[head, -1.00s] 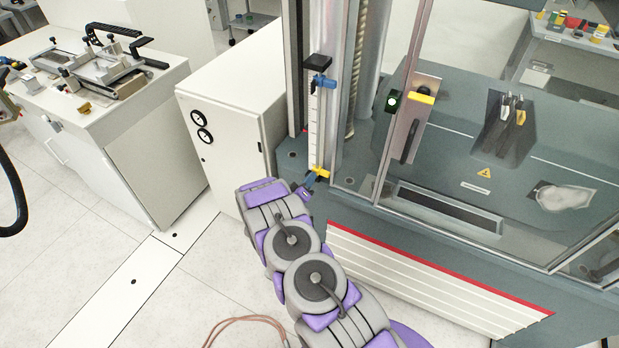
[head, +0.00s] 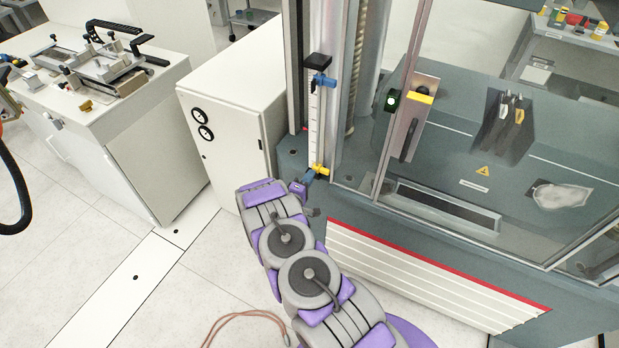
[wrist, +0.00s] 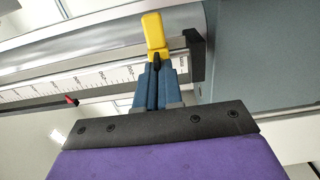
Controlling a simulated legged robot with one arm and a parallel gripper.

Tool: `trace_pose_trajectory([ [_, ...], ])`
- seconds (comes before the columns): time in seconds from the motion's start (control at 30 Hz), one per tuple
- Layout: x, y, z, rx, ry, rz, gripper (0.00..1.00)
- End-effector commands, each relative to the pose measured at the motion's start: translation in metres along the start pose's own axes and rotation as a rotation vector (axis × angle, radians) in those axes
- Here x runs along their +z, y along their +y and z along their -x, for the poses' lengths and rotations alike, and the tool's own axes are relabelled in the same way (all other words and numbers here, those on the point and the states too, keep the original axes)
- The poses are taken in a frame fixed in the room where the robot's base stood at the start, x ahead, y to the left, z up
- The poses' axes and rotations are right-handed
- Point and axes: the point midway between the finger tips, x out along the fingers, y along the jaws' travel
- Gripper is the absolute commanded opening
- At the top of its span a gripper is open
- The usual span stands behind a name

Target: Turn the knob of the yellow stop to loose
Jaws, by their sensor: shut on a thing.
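The yellow stop (head: 320,170) sits low on the white graduated scale of the testing machine's column in the head view. In the wrist view the yellow stop (wrist: 154,35) shows as a yellow block beyond the fingertips, beside the scale. My gripper (wrist: 157,72) has its blue fingers close together, shut at the near end of the stop, where a small dark part shows between the tips. The knob is mostly hidden by the fingers. In the head view my gripper (head: 309,177) reaches the stop from below, with my purple and grey arm behind it.
A blue stop (head: 322,81) sits higher on the same scale (head: 315,120), under a black block. The machine's glass guard and door handle (head: 410,140) stand to the right. A white cabinet (head: 235,140) stands to the left.

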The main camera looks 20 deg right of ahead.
Motion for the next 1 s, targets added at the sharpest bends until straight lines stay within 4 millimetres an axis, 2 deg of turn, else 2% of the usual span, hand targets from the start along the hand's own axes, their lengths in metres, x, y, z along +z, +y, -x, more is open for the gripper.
trace_pose_trajectory([
  [0.03, -0.0051, 0.0015, 0.0009, 0.002, 0.011, 0.004, 0.00],
  [0.5, -0.0058, 0.0020, 0.0007, 0.004, 0.012, 0.015, 0.00],
  [0.53, -0.0057, 0.0019, 0.0007, 0.003, 0.012, 0.015, 0.08],
  [0.77, -0.0025, 0.0019, 0.0008, 0.003, 0.006, 0.015, 0.30],
  [1.0, -0.0012, 0.0016, 0.0009, 0.002, 0.004, 0.015, 0.32],
])
